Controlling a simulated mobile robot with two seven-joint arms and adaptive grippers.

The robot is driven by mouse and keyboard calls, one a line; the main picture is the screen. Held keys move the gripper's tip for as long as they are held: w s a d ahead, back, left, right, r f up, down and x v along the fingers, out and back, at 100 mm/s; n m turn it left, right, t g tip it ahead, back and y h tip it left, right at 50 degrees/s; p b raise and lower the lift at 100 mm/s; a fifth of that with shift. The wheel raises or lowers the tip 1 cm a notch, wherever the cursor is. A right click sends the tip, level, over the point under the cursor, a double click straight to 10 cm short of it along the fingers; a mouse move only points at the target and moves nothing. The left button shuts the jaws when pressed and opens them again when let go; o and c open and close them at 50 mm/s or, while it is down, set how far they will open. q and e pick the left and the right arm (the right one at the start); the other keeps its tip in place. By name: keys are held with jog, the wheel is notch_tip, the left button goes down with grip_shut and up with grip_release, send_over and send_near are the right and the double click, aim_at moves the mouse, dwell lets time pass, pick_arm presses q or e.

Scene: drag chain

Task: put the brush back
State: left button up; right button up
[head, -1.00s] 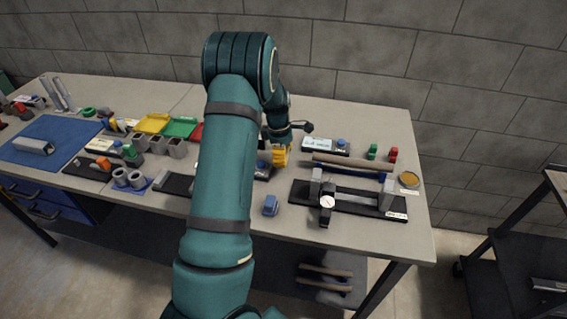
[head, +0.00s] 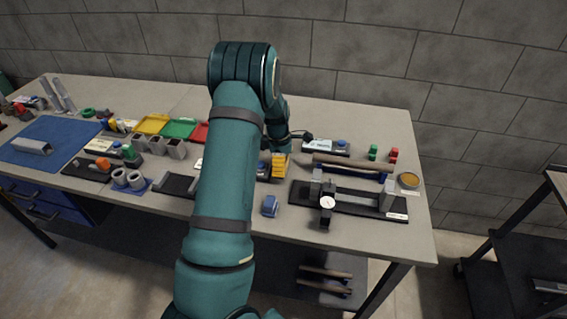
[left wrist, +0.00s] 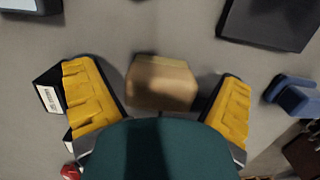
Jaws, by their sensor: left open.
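A tan, wood-coloured block (left wrist: 161,83), which I take to be the brush, lies on the bench in the left wrist view. My left gripper (left wrist: 158,90) is open, with one yellow ribbed finger on each side of the block and a gap visible on both sides. In the head view the left gripper (head: 279,166) is low over the middle of the bench. The block cannot be made out there behind the fingers and arm. The brush's holder cannot be identified. My right gripper is not in view.
A small blue block (head: 269,206) stands in front of the gripper. Coloured trays (head: 179,128) are to the left. The back right of the bench (head: 375,118) is clear.

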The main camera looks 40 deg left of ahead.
pick_arm(q)
notch_tip(320, 180, up, 12)
jog(key=a+p, duration=0.1)
jog(key=shift+s+r+p, duration=0.15)
jog(key=shift+s+p, duration=0.2)
jog(key=shift+p, duration=0.05)
jog(key=shift+a, duration=0.1)
dwell(0.4)
